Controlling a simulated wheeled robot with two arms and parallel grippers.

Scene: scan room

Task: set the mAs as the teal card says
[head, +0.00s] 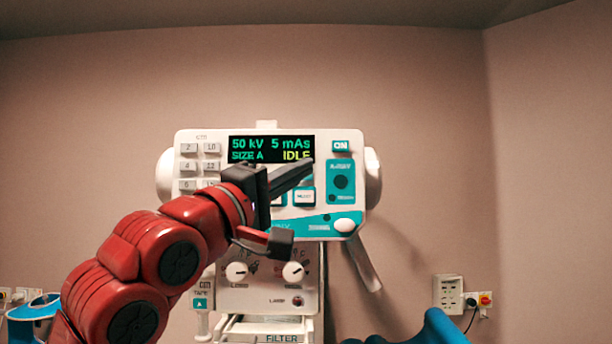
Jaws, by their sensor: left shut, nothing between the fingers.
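The X-ray control panel (223,140) is white and faces me on the machine. Its display (271,149) reads 50 kV, 5 mAs, SIZE A and IDLE. My left gripper (308,166) is shut and empty, in front of the panel just below the display's right end. My left arm and gripper hide the lower left and middle of the panel. A button (304,196) with a teal frame shows below the fingertips, its label too small to read surely. I cannot make out a teal card. My right gripper is out of view.
Numbered grey keys (211,148) are at the panel's left. A teal X-RAY section (341,182) and ON button (341,146) are at the right. Two white knobs (293,271) sit on the unit below. A blue object (438,328) is at the lower right.

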